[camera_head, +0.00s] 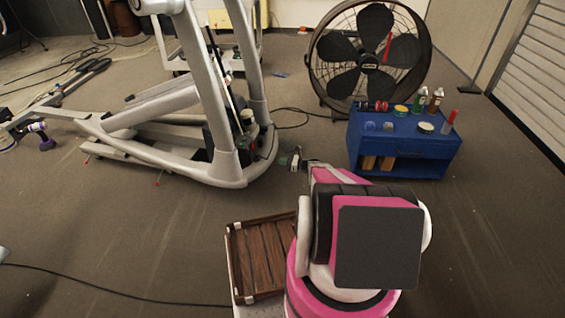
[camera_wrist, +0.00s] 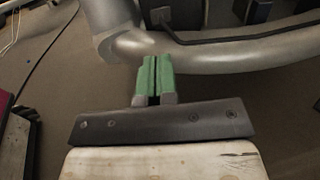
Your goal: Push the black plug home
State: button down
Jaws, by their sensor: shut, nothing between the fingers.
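A small black plug (camera_wrist: 158,16) with a black cord shows at the top of the wrist view, just behind the silver frame tube of the elliptical machine (camera_head: 228,165). I cannot tell how far it sits in a socket. I cannot make the plug out in the head view. My gripper (camera_wrist: 153,78) has green fingertips pressed together with nothing between them. The fingertips point towards the tube, below the plug in the picture and apart from it. In the head view my gripper (camera_head: 296,160) is small, just right of the machine's base, partly hidden by my arm.
A blue cart (camera_head: 405,158) with bottles and jars stands to the right, and a large black fan (camera_head: 368,62) behind it. A wooden-slatted crate (camera_head: 262,258) is near, left of my arm. Black cables lie on the floor. The left foreground floor is mostly clear.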

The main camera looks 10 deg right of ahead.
aim_at(260, 157)
jog(key=x, duration=1)
jog(key=shift+w+a, duration=0.2)
jog(key=shift+a, duration=0.1)
jog(key=shift+x, duration=1.25)
jog(key=v, duration=1.4)
jog(key=shift+s+d, duration=0.1)
